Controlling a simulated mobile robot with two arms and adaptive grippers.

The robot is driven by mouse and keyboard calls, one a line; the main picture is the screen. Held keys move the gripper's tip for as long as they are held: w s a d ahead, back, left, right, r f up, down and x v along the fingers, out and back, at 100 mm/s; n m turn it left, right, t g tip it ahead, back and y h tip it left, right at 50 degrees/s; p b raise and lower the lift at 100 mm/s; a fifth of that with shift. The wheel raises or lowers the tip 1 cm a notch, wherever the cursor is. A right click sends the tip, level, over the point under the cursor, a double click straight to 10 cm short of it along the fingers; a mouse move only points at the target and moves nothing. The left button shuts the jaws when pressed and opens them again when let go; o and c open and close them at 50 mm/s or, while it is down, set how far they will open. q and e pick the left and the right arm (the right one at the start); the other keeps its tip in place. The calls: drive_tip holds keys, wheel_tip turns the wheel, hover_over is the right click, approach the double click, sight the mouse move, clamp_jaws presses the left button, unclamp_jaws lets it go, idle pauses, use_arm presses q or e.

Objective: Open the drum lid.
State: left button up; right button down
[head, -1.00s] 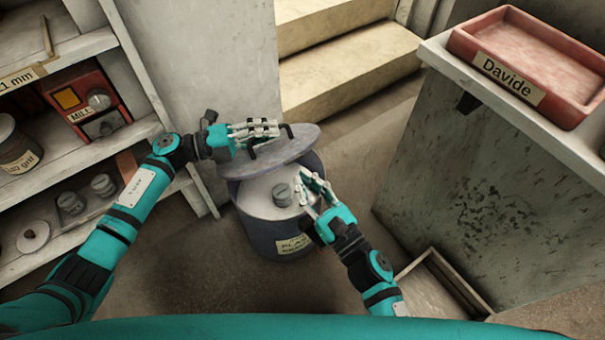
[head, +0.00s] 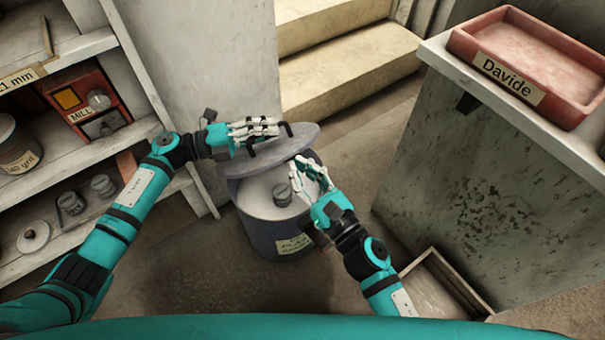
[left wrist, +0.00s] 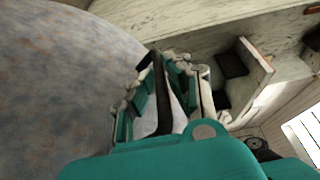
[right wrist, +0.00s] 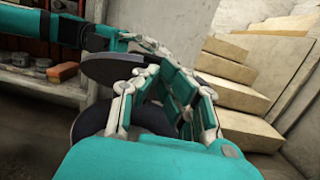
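The grey drum (head: 268,232) stands on the floor at the middle of the head view, with a paper label on its front. Its round grey lid (head: 303,137) is off the front of the mouth, at the back of the rim. Pale plaster (head: 259,188) and a small grey cylinder (head: 282,195) show inside. My left gripper (head: 278,127) is shut on the lid's black handle (head: 287,129); the dark bar (left wrist: 163,92) runs between its fingers in the left wrist view. My right gripper (head: 309,163) is open and empty above the drum's right rim, apart from the lid.
Shelves at left hold a red mill (head: 90,103), a tin (head: 16,145) and small weights. Pale steps (head: 350,70) rise behind the drum. A bench at right carries a red tray (head: 535,65) labelled Davide. A wooden crate (head: 440,285) sits on the floor at lower right.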

use_arm(q)
drive_tip(key=o, duration=0.4)
drive_tip(key=shift+s+d+f, duration=0.1)
drive_tip(key=shift+s+f, duration=0.05)
drive_tip(key=shift+f, duration=0.05)
drive_tip(key=shift+c, duration=0.2)
